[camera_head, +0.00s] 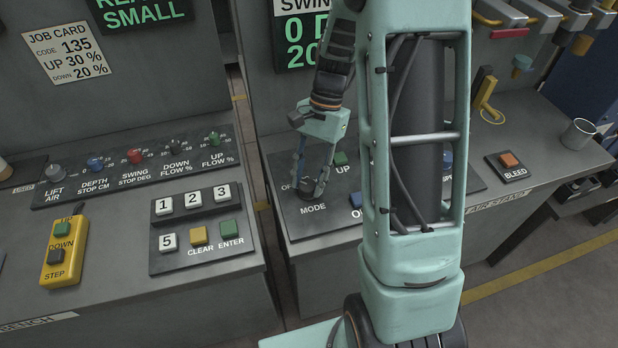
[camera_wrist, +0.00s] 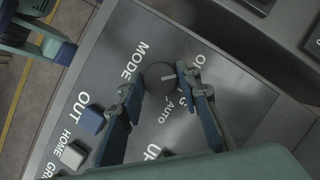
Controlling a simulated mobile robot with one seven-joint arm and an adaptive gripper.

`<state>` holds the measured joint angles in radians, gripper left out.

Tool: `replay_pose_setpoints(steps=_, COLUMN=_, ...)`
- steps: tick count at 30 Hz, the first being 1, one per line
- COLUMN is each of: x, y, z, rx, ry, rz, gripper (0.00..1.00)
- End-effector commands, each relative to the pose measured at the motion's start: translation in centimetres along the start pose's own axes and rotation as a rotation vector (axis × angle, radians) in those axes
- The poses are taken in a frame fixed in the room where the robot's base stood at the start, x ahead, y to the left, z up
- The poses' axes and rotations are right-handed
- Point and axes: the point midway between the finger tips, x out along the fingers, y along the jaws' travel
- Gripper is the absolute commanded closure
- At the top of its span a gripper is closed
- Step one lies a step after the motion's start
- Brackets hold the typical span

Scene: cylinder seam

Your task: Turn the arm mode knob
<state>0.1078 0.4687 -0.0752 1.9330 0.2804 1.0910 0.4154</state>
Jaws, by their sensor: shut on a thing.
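The mode knob (camera_wrist: 158,80) is a round dark knob with a white pointer line, on a dark panel above the label MODE. In the wrist view its pointer faces right, toward my right finger and a partly hidden label ending in G. AUTO and a label beginning with O sit to either side of that. My gripper (camera_wrist: 162,88) is shut on the knob, one finger on each side. In the head view my gripper (camera_head: 311,190) reaches down to the panel, and its fingers hide part of the knob.
A blue OUT button (camera_wrist: 91,119) and a pale HOME button (camera_wrist: 73,154) are near the knob. A green UP button (camera_head: 340,159) is behind it. Left stands another console with a keypad (camera_head: 205,228) and a yellow step pendant (camera_head: 62,250). An orange BLEED button (camera_head: 509,160) is right.

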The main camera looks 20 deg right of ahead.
Motion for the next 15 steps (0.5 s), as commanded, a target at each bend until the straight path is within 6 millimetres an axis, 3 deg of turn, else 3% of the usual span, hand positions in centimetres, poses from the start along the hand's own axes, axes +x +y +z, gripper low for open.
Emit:
replay_pose_setpoints(steps=4, x=-0.05, y=-0.04, z=0.0, rx=-0.002, ry=0.001, rz=0.0, gripper=0.93)
replay_pose_setpoints(steps=5, x=-0.05, y=-0.04, z=0.0, rx=-0.002, ry=0.001, rz=-0.001, gripper=0.67)
replay_pose_setpoints(steps=9, x=-0.04, y=-0.03, z=0.0, rx=-0.002, ry=0.001, rz=-0.001, gripper=0.51)
replay_pose_setpoints(steps=15, x=-0.02, y=-0.01, z=0.0, rx=0.0, ry=0.0, rz=-0.001, gripper=0.51)
